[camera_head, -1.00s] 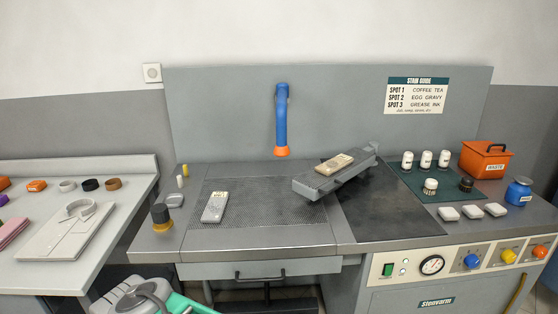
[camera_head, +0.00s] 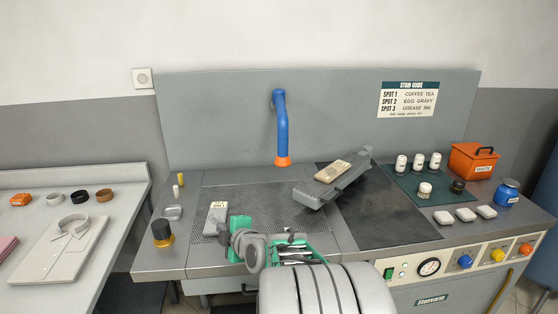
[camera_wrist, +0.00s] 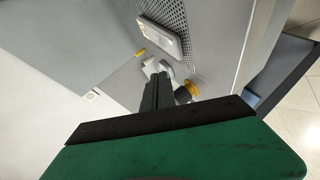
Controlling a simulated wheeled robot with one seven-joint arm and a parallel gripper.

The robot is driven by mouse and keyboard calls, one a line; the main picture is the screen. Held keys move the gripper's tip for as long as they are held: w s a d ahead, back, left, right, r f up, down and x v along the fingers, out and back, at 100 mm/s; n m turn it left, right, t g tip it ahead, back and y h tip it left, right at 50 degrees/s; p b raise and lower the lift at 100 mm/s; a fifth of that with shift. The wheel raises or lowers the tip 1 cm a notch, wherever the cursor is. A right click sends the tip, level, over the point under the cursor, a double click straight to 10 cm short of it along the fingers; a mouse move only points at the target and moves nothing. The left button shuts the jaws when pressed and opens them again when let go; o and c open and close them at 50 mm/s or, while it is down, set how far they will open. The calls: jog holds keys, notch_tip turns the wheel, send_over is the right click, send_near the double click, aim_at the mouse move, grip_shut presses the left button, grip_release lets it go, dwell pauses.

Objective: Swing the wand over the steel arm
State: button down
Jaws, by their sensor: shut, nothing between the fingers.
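The blue wand (camera_head: 281,125) with an orange tip hangs upright on the back panel, above the perforated plate. My gripper (camera_wrist: 156,82) is shut and empty in the wrist view, pointing toward the table's left end. In the head view its green body is over the front of the perforated plate, below and left of the wand and apart from it. Its fingertips are hard to make out there.
A pale bar (camera_head: 216,217) lies on the perforated plate (camera_head: 266,199). A dark knob with a yellow base (camera_head: 162,234) stands at the left edge. Bottles, white blocks and an orange bin (camera_head: 473,162) are at right. The back panel around the wand is clear.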

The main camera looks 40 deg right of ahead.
jog(key=s+d+r+n+t+h+p, duration=0.1)
jog(key=s+d+r+t+h, duration=0.2)
jog(key=d, duration=0.5)
jog(key=s+d+r+n+h+p, duration=0.1)
jog(key=d+r+h, duration=0.3)
jog(key=d, duration=0.4)
jog(key=w+d+r+p, duration=0.1)
jog(key=w+d+p, duration=0.4)
jog(key=w+d, duration=0.2)
jog(key=shift+w+d+r+p, duration=0.15)
jog(key=shift+w+d+p, duration=0.2)
jog(key=shift+d, duration=0.15)
jog(key=shift+b, duration=0.45)
